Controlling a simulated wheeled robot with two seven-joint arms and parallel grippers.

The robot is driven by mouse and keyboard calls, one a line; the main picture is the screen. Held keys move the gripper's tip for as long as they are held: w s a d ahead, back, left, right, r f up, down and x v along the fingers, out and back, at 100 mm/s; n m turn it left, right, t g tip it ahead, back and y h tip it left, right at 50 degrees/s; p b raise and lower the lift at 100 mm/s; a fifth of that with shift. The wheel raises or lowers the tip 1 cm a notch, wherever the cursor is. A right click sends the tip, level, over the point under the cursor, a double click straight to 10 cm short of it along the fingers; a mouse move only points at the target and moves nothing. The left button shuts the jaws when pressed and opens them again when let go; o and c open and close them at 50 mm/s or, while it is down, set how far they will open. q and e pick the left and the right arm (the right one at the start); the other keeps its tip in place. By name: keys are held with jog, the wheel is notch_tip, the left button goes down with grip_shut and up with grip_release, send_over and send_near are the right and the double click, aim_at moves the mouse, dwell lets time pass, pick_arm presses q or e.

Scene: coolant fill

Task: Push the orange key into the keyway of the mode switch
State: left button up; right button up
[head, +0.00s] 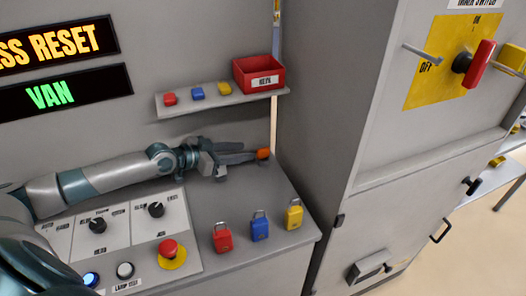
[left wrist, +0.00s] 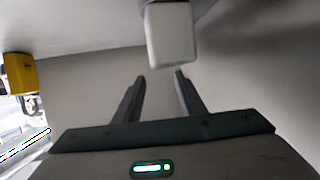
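My left gripper (head: 250,153) reaches right, low over the back of the grey console. In the left wrist view its two fingers (left wrist: 160,78) stand apart with nothing visible between them, and no orange shows there. I cannot tell whether the orange piece touches the fingers. Two black knobs (head: 97,226) and (head: 156,209) sit on the console's white panels. Their labels are too small to read, so I cannot tell which is the mode switch.
A pale block (left wrist: 170,35) is beyond the fingers in the left wrist view. Red, blue and yellow padlocks (head: 260,226) stand at the console's right. A shelf (head: 190,108) holds a red bin (head: 258,73) and small coloured blocks. A grey cabinet (head: 330,90) borders the right.

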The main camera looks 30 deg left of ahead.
aim_at(261, 149)
pick_arm(q)
jog(key=shift+x, duration=1.05)
jog(key=shift+p, duration=0.35)
jog(key=shift+w+d+p, duration=0.3)
jog(key=shift+w+p, duration=0.1)
jog(key=shift+w, duration=0.15)
jog(key=p+x, duration=0.1)
jog(key=x, duration=0.2)
jog(key=shift+a, duration=0.1)
jog(key=shift+w+d+f+p, duration=0.25)
jog(key=shift+w+f+p, duration=0.1)
jog(key=shift+w+f, duration=0.1)
jog(key=shift+c, duration=0.6)
grip_shut()
